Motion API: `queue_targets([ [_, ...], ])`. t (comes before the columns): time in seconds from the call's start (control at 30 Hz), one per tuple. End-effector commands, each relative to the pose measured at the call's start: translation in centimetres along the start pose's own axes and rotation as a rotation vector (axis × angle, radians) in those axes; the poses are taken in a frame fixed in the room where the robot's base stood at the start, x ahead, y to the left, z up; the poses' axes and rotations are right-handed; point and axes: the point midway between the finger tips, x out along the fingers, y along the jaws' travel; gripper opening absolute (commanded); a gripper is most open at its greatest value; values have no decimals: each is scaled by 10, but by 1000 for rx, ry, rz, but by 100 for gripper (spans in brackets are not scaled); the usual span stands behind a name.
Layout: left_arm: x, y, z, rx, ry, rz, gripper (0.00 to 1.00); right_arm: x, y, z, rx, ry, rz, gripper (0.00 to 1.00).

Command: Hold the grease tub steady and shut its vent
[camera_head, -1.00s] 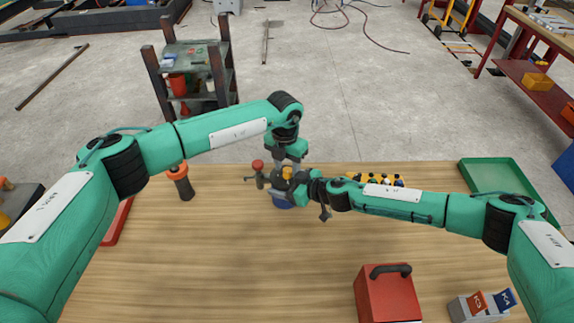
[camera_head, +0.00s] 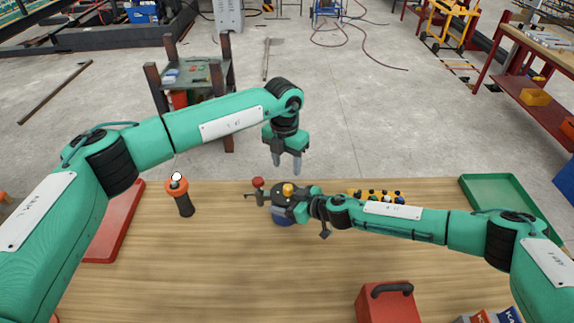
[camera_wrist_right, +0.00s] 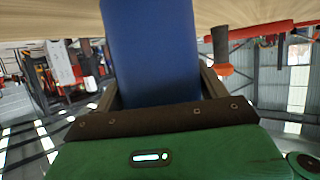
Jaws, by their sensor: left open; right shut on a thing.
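The grease tub stands on the wooden table, with a blue body (camera_head: 283,218) and a dark lid (camera_head: 283,190). A yellow knob (camera_head: 288,189) is on the lid; a red-topped fitting (camera_head: 258,185) with a thin side bar is at its left. I cannot tell which part is the vent or whether it is shut. My right gripper (camera_head: 298,208) is shut on the tub from the right; in the right wrist view the blue body (camera_wrist_right: 152,50) is between its fingers. My left gripper (camera_head: 286,170) is open and empty, pointing down above the lid, apart from it.
Several small coloured-top items (camera_head: 376,196) stand right of the tub, behind my right forearm. An orange-topped dark tool (camera_head: 181,195) is at left, near a red tray (camera_head: 116,222). A red box (camera_head: 388,303) is in front and a green tray (camera_head: 497,197) at right.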

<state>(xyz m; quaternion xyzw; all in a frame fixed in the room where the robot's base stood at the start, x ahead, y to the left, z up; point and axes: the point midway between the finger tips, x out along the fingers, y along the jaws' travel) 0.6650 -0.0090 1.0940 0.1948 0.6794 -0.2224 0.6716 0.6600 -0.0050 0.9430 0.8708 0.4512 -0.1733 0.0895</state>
Motion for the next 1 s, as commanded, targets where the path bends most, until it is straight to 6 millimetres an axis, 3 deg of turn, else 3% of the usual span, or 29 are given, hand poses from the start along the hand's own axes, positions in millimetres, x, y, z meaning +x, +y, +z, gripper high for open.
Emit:
queue_targets([
  [0.2, 0, 0, 0, -1, 0, 0, 48, 0, 0, 0, 1, 0, 0, 29],
  [0.23, 0, 0, 0, -1, 0, 1, 48, 0, 0, 0, 1, 0, 0, 79],
  [0.33, 0, 1, 0, -1, 0, 1, 48, 0, 0, 0, 0, 0, 0, 98],
  [0.67, 0, 1, 0, -1, 0, 1, 48, -4, 0, 0, 0, 0, 1, 100],
  [1.0, 0, 1, 0, -1, 0, 1, 48, -58, 1, 0, 1, -1, 1, 100],
])
